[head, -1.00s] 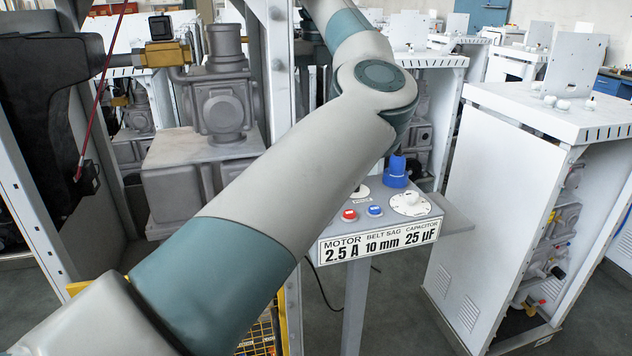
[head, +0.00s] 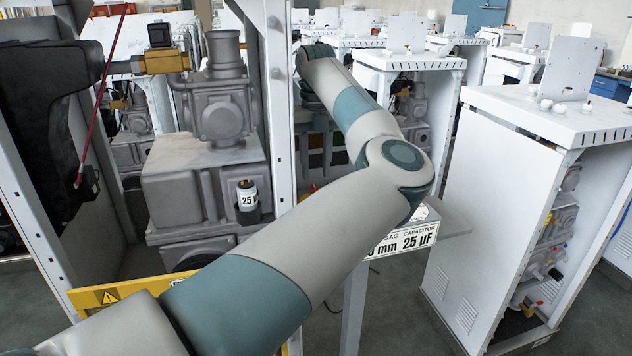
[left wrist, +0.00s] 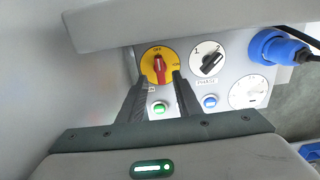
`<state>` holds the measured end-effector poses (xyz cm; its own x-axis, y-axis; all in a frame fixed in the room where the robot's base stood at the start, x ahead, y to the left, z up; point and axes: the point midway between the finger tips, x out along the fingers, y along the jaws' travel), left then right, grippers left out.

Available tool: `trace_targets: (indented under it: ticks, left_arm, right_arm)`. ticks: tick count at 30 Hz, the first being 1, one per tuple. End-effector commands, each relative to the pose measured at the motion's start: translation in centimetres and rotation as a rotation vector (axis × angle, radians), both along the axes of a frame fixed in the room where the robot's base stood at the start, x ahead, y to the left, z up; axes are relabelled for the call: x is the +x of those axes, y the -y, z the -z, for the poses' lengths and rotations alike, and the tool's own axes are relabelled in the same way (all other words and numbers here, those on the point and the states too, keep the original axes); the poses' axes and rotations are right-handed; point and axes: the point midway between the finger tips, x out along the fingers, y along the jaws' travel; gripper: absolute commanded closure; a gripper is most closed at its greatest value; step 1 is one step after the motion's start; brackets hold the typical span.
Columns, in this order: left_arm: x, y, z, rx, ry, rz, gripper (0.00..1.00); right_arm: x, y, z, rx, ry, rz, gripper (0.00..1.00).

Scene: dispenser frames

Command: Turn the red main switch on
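In the left wrist view the red main switch (left wrist: 160,66) is a red handle on a round yellow plate. Its handle stands vertical, in line with the OFF mark at the top; the ON mark is at the right. My left gripper (left wrist: 159,80) is open, with one dark finger on each side of the lower part of the plate. I cannot tell whether either finger touches the handle. My right gripper is not in view.
Beside the switch are a black phase selector (left wrist: 209,59), a green button (left wrist: 159,107), a blue button (left wrist: 209,101), a white dial (left wrist: 248,92) and a blue plug (left wrist: 274,48). A grey ledge (left wrist: 190,22) crosses above. A white cabinet (head: 500,200) stands right of the panel.

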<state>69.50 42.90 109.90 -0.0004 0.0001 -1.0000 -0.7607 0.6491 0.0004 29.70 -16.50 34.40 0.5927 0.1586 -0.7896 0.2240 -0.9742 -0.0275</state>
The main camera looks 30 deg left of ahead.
Motion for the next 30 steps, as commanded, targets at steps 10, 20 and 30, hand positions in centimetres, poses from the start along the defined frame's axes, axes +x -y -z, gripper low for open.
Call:
trace_targets:
  ticks: [10, 20, 30]
  left_arm:
    - [0.0, 0.1, 4.4, -0.001, -0.001, 0.001, 0.69]
    - [0.0, 0.0, 5.1, 0.000, 0.000, 0.000, 0.69]
    - [0.0, 0.0, 5.1, 0.000, 0.000, 0.000, 1.00]
  right_arm:
    - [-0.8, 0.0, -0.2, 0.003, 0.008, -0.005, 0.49]
    - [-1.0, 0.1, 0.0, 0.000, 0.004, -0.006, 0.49]
    - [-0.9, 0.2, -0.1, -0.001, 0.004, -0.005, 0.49]
